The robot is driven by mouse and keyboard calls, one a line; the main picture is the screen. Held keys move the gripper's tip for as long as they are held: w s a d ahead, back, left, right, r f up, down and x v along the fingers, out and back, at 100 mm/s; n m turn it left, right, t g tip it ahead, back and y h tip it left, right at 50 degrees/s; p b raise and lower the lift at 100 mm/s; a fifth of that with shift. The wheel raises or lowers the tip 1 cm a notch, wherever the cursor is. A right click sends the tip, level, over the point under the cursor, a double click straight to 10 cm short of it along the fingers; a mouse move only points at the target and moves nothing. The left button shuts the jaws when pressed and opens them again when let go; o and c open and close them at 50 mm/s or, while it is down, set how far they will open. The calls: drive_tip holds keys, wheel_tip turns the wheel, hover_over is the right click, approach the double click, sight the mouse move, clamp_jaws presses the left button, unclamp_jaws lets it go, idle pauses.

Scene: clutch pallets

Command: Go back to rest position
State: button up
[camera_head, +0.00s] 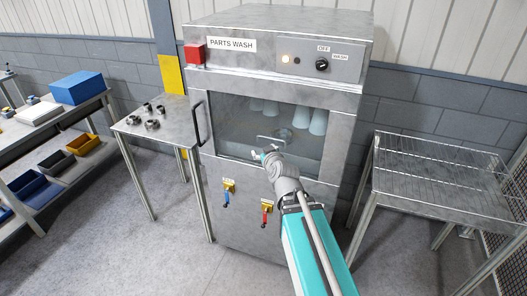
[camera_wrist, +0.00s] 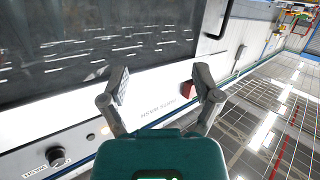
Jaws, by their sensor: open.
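My gripper (camera_head: 264,154) is in front of the window of the parts washer (camera_head: 228,202) in the head view, at the end of my raised arm. In the wrist view, my gripper (camera_wrist: 161,82) has its two fingers spread apart with nothing between them. The washer's top panel shows upside down there, with the red button (camera_wrist: 188,89) behind the fingers and the knob (camera_wrist: 56,156) at lower left. The washer door (camera_head: 275,128) looks closed, and pale cups show behind its glass.
A metal table (camera_head: 175,118) with several small metal parts stands left of the washer. An empty wire-topped table (camera_head: 440,165) stands at right. A workbench with a blue box (camera_head: 78,88) and bins is at far left. Blue and red valve handles are below the door. Grey floor is open in front.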

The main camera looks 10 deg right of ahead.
drive_tip(key=shift+f, duration=0.1)
drive_tip(key=s+a+f+g+y, duration=0.1)
drive_tip(key=s+a+f+g, duration=0.3)
drive_tip(key=s+f+g, duration=0.5)
drive_tip(key=s+d+f+m+g+h, duration=0.2)
drive_tip(key=s+f+g, duration=0.3)
drive_tip(key=s, duration=0.4)
drive_tip(key=shift+s+g, duration=0.3)
drive_tip(key=shift+g, duration=0.3)
